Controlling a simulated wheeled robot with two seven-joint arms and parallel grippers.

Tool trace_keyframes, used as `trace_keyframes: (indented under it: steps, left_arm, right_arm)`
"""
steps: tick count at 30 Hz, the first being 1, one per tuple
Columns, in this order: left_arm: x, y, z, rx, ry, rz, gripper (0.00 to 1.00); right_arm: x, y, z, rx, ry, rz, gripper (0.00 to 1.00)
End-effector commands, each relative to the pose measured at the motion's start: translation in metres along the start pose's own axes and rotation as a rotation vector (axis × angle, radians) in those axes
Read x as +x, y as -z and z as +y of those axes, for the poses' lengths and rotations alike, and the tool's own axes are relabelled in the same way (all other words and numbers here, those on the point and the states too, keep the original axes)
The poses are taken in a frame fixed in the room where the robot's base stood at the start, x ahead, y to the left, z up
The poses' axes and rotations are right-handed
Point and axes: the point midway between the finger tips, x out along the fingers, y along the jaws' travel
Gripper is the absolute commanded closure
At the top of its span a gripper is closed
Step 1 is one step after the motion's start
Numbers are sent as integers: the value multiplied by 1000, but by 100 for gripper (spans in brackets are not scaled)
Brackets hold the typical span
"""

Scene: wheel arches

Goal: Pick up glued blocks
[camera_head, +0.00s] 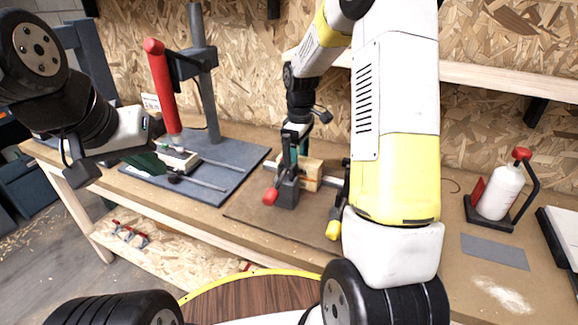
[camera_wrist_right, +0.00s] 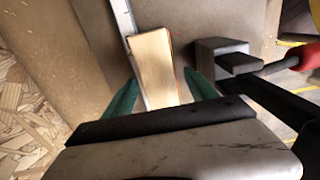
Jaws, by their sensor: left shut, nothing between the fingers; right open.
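The glued blocks (camera_head: 312,172) are a pale wooden piece on the workbench, beside a dark bar clamp (camera_head: 286,192) with a red handle. My right arm hides part of that area in the head view. In the right wrist view the blocks (camera_wrist_right: 155,62) lie along the clamp's metal bar, with a thin orange line on one edge. My right gripper (camera_head: 296,150) is over them, its green fingers (camera_wrist_right: 161,90) open on either side of the blocks' near end. I cannot tell whether they touch. My left gripper (camera_head: 150,165) is shut and empty at the left, near the grey stand.
A grey stand (camera_head: 205,90) with a red lever (camera_head: 160,85) rises from a dark base plate at left. The clamp's jaw (camera_wrist_right: 222,55) is close to my right finger. A white bottle (camera_head: 499,190) and a grey sheet (camera_head: 495,250) are at right.

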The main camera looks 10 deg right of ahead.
Motion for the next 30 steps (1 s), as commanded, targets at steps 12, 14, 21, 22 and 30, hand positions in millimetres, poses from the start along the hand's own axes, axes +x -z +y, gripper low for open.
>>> trace_keyframes:
  steps: [12, 14, 21, 22, 30]
  left_arm:
    - [0, 0, 0, 0, 0, 0, 100]
    - [0, 0, 0, 0, 0, 0, 100]
    - [0, 0, 0, 0, 0, 0, 100]
    - [0, 0, 0, 0, 0, 0, 100]
    - [0, 0, 0, 0, 0, 0, 100]
  right_arm:
    - [44, -2, 0, 0, -1, 1, 34]
    - [43, -2, 0, 0, -1, 1, 34]
    - [43, -2, 0, 0, 0, 1, 63]
    - [43, -2, 0, 0, 0, 0, 69]
    - [43, -2, 0, 0, -1, 1, 100]
